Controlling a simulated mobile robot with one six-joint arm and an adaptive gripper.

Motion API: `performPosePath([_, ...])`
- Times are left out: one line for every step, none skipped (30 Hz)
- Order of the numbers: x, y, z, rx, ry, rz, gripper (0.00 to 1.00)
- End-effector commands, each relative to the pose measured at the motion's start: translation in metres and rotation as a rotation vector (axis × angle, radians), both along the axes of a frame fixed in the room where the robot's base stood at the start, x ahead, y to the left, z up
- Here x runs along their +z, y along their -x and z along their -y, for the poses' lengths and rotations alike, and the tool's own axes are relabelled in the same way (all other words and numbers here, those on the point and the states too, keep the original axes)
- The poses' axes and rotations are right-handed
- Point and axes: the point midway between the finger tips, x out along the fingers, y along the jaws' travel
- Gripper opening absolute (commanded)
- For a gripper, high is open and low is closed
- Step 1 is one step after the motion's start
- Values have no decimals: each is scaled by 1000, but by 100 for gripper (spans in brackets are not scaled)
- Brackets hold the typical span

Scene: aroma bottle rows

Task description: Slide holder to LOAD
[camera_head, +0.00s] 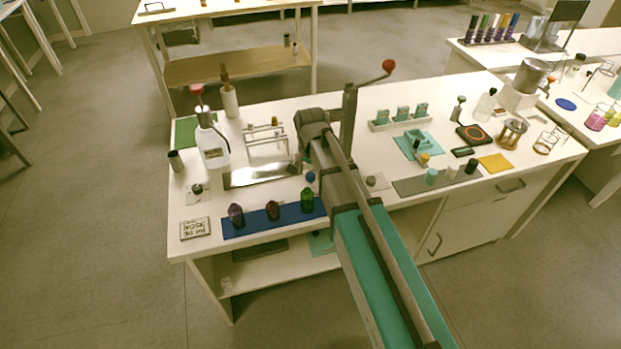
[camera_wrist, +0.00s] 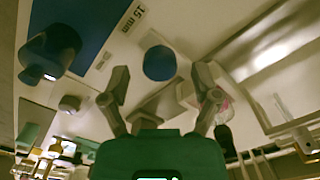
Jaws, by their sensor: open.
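A round blue knob (camera_wrist: 160,62) shows in the wrist view, between and just beyond the fingertips of my gripper (camera_wrist: 161,82). The fingers are spread apart and I see no contact with the knob. In the head view a small blue knob (camera_head: 310,177) shows beside my arm, near the right end of the blue mat (camera_head: 255,227). Purple (camera_head: 236,215), red (camera_head: 272,210) and green (camera_head: 307,200) bottles stand in a row on that mat. I cannot tell which part is the holder, and I read no LOAD mark. My arm hides part of the bench here.
A shiny metal plate (camera_head: 262,175) and a white rack (camera_head: 266,140) lie behind the mat. A grey mat (camera_head: 415,188) with small vials is right of my arm.

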Motion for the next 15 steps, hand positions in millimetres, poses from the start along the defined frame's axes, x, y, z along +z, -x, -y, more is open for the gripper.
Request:
performPosePath([-5,0,0,0,0,0,79])
performPosePath([-6,0,0,0,0,0,79])
performPosePath([-7,0,0,0,0,0,79])
performPosePath([-8,0,0,0,0,0,79])
performPosePath([-8,0,0,0,0,0,79])
performPosePath([-8,0,0,0,0,0,79])
performPosePath([-9,0,0,0,0,0,79])
performPosePath([-9,0,0,0,0,0,79])
performPosePath([-9,0,0,0,0,0,79])
performPosePath([-9,0,0,0,0,0,79])
performPosePath([-9,0,0,0,0,0,79])
performPosePath([-9,0,0,0,0,0,79])
performPosePath([-9,0,0,0,0,0,79])
performPosePath([-9,0,0,0,0,0,79])
performPosePath([-8,0,0,0,0,0,79])
